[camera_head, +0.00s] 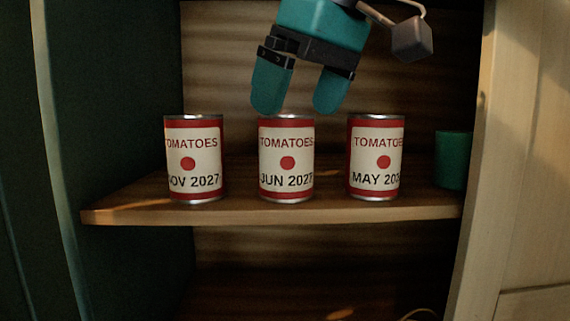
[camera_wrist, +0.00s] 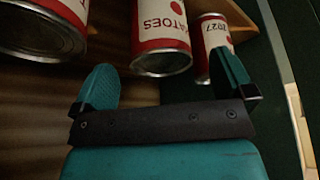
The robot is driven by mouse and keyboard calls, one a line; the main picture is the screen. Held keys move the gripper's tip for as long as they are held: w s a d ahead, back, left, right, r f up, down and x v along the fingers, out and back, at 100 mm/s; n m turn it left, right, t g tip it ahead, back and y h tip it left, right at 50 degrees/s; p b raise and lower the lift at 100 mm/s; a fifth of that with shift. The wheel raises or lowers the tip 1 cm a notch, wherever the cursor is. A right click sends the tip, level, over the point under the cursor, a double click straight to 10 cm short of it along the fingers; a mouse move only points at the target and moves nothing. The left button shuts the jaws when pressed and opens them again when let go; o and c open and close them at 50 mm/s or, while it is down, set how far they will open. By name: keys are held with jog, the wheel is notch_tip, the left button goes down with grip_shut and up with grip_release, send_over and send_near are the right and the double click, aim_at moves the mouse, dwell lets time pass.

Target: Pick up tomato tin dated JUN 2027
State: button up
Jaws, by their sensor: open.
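The tomato tin labelled JUN 2027 (camera_head: 286,185) stands upright in the middle of a row of three on the shelf, red and cream with a red dot. In the wrist view, the middle tin (camera_wrist: 160,38) appears to be this one, seen upside down with its date out of view. My gripper (camera_head: 297,105) is open and empty, fingers pointing down, just above and slightly right of the JUN tin in the head view. In the wrist view, my gripper's fingers (camera_wrist: 163,65) show on either side below the middle tin.
A tin ending in "OV 2027" (camera_head: 193,160) stands left of the JUN tin and a MAY tin (camera_head: 376,160) right, with narrow gaps between. A green object (camera_head: 453,160) stands at the right end of the wooden shelf (camera_head: 270,211). Cabinet sides bound the shelf.

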aim_at(287, 132)
jog(key=b+x, duration=0.2)
jog(key=x, duration=0.3)
jog(key=shift+w+a+f, duration=0.15)
jog(key=shift+w, duration=0.05)
jog(key=shift+c, duration=0.5)
jog(key=c, duration=1.1)
jog(key=shift+c, duration=0.2)
